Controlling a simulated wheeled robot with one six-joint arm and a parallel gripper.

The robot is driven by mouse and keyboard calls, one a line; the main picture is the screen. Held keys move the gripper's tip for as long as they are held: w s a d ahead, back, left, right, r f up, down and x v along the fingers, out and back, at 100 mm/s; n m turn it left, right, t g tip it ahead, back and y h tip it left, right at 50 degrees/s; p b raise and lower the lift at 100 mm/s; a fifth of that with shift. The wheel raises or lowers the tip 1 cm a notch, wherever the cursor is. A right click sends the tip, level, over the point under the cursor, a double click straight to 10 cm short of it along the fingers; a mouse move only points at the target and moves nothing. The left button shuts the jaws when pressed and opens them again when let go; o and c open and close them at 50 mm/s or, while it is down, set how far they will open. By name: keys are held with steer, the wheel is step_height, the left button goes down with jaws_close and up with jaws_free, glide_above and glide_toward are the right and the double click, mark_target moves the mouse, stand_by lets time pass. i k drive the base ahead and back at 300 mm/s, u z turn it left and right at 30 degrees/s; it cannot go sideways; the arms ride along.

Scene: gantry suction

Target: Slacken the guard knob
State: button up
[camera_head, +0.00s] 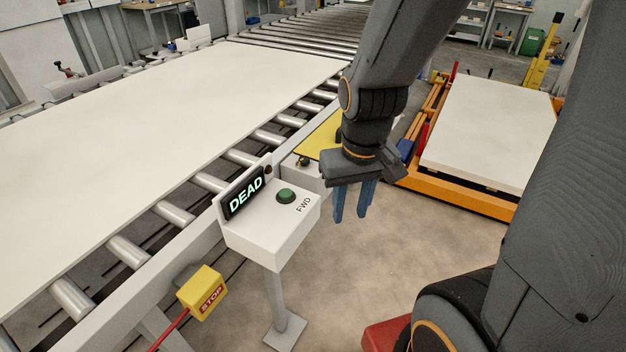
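A yellow plate (322,139), which looks like the guard, sits at the conveyor's side just left of my wrist. A small dark round knob (303,162) shows at its near edge and may be the guard knob. My gripper (350,215) points down to the right of the knob and in front of the plate, clear of both. Its blue fingers stand apart with nothing seen between them. My wrist hides the right part of the plate.
A white control box (265,238) with a "DEAD" display (244,198) and green FWD button (286,196) stands near my gripper. A yellow STOP box (203,291) is lower left. A large pale board (150,110) lies on the roller conveyor. An orange-framed platform (455,195) stands right.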

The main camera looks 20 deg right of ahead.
mark_target(303, 160)
steer(key=u, duration=0.2)
steer(key=k, duration=0.35)
steer(key=z, duration=1.05)
steer(key=i, duration=1.6)
steer(key=u, duration=0.7)
